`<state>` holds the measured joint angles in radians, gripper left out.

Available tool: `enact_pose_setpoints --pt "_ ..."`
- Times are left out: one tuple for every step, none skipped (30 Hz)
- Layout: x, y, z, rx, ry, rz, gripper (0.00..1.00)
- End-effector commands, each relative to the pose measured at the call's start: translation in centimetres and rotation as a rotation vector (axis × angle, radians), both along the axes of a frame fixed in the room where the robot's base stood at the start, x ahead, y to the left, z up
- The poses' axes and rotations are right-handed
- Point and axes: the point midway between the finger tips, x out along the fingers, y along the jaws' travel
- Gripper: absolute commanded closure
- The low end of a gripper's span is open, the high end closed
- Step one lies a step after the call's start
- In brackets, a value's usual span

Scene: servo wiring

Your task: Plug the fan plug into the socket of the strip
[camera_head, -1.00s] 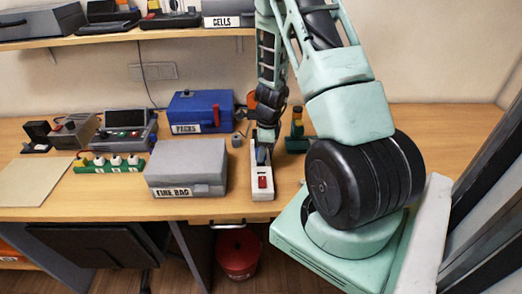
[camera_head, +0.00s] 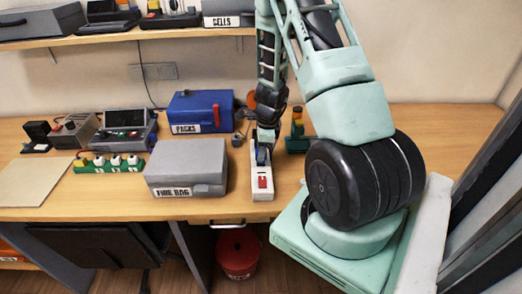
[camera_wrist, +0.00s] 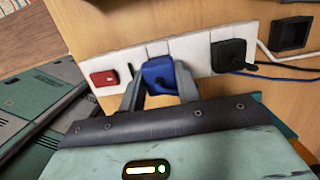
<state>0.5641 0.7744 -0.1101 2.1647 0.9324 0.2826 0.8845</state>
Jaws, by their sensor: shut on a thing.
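The white strip (camera_head: 262,194) lies on the table with a red switch (camera_wrist: 103,78) at one end. It also shows in the wrist view (camera_wrist: 196,52). My gripper (camera_wrist: 160,90) is shut on a blue plug (camera_wrist: 159,72), one finger on each side. The blue plug is at the strip's middle socket, between the red switch and a black plug (camera_wrist: 229,55) in another socket. The pins are hidden, so I cannot tell how deep it sits. In the head view my gripper (camera_head: 262,155) is over the strip. No label shows which plug is the fan's.
A grey box marked FIRE BAG (camera_head: 187,166) stands left of the strip. A blue PACKS box (camera_head: 200,112) is behind it. A green stand (camera_head: 297,141) is behind and right of the strip. Blue and black cables (camera_wrist: 285,69) run right.

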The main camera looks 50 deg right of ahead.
Motion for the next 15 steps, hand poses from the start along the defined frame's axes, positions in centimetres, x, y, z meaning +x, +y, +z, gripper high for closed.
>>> enact_pose_setpoints --pt "0.0 0.0 -0.2 0.000 0.000 0.000 0.91" --pt "0.0 0.0 -0.2 0.000 0.000 0.000 0.91" --pt "0.0 0.0 -0.3 0.000 0.000 0.000 0.91" --pt "0.0 0.0 -0.4 0.000 0.000 0.000 0.91" --pt "0.0 0.0 -0.5 0.000 0.000 0.000 0.91" --pt "0.0 0.0 -0.6 0.000 0.000 0.000 0.91" --pt "0.0 0.0 -0.7 0.000 0.000 0.000 0.91" --pt "0.0 0.0 -0.7 0.000 0.000 0.000 0.91" --pt "0.0 0.0 -0.8 0.000 0.000 0.000 0.91" --pt "0.0 0.0 -0.9 0.000 0.000 0.000 0.91" --pt "0.0 0.0 -1.0 0.000 0.000 0.000 0.91" --pt "0.0 0.0 -1.1 0.000 0.000 0.000 0.91" --pt "0.0 0.0 -1.1 0.000 0.000 0.000 0.91" --pt "0.0 0.0 -1.2 0.000 0.000 0.000 0.91" --pt "0.0 0.0 -1.3 0.000 0.000 0.000 0.91"
